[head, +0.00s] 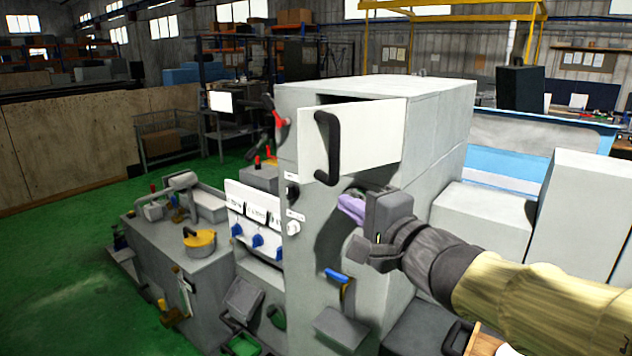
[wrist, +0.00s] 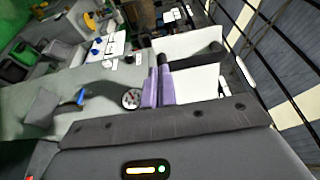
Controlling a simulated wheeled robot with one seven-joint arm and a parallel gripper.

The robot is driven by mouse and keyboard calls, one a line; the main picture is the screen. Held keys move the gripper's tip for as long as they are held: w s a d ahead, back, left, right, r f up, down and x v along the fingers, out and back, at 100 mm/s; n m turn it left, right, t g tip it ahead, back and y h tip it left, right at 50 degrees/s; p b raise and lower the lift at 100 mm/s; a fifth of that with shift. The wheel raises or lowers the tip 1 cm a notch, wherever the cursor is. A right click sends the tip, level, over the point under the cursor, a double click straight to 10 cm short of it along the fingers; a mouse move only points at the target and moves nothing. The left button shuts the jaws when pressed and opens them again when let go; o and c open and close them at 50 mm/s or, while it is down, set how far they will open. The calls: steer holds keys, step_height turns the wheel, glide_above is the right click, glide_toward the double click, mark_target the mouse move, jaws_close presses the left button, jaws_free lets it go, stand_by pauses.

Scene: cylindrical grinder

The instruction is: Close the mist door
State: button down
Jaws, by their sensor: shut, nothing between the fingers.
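The mist door (head: 375,138) is a white panel at the top of the grey machine cabinet. It stands open, swung out from the cabinet front, with a dark gap along its top. Its black bar handle (head: 328,148) is near its left edge. My gripper (head: 350,208) is below the door, in front of the cabinet face, and its purple fingers are shut and empty. In the wrist view the purple fingers (wrist: 158,87) point up beside white panel surfaces and a black bar. Whether the fingers touch the door is unclear.
The grey cabinet (head: 440,130) stands behind my arm. A control panel with blue knobs (head: 257,240) and a yellow-topped part (head: 199,241) are at the left. A round gauge (wrist: 130,98) shows in the wrist view. Green floor (head: 60,265) is free at the far left.

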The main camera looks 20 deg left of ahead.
mark_target(302, 176)
steer(key=p+x, duration=0.3)
steer(key=x, duration=0.9)
steer(key=shift+w+a, duration=0.25)
steer(key=shift+a, duration=0.05)
